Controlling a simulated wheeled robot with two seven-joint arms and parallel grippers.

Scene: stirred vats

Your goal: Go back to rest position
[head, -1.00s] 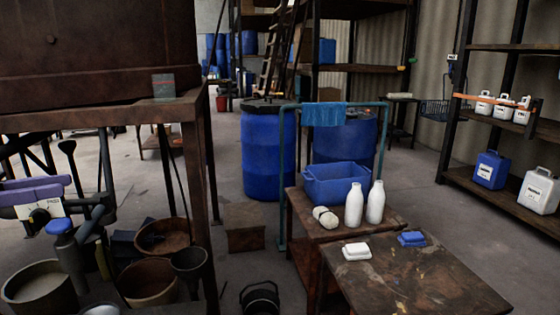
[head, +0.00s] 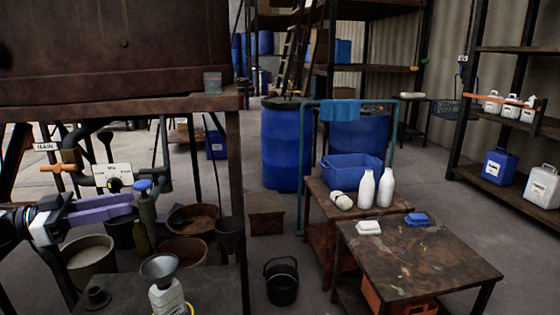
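My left gripper (head: 132,204) reaches in from the left with two purple fingers pointing right. The fingers lie close to one line of sight, so the gap between them cannot be judged. I see nothing clearly held in it. It is in front of and just below a white valve panel (head: 112,175) with a dark knob, and its tips are close in the picture to a blue-capped upright tool (head: 143,205). Whether they touch cannot be told. My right gripper is not in view.
A black bucket (head: 281,281) stands on the open floor between.

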